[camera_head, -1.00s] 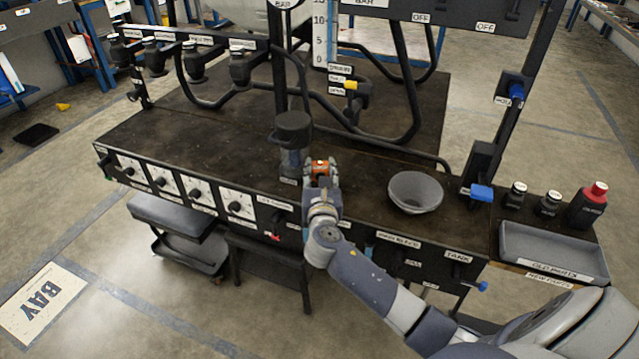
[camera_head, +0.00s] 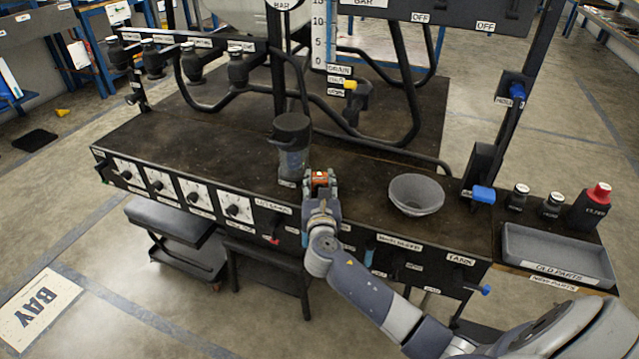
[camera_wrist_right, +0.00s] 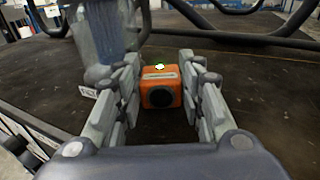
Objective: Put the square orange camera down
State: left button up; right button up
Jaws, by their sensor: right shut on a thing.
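The square orange camera (camera_wrist_right: 161,88) is between the fingers of my right gripper (camera_wrist_right: 160,97) in the right wrist view. It has a dark round lens facing the wrist and a small green light on top. In the head view the orange camera (camera_head: 320,178) shows small at the tip of my right gripper (camera_head: 320,183), over the front part of the dark bench top (camera_head: 360,190). My right gripper is shut on it. I cannot tell whether its underside touches the bench. My left gripper is not in view.
A clear jug with a dark lid (camera_head: 292,145) stands just left of the camera, close to my gripper. A grey bowl (camera_head: 416,194) is to the right. Black pipes (camera_head: 400,100) rise behind. A grey tray (camera_head: 556,255) and several bottles stand at the far right.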

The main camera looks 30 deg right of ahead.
jog(key=o, duration=1.1)
jog(key=shift+f, duration=0.1)
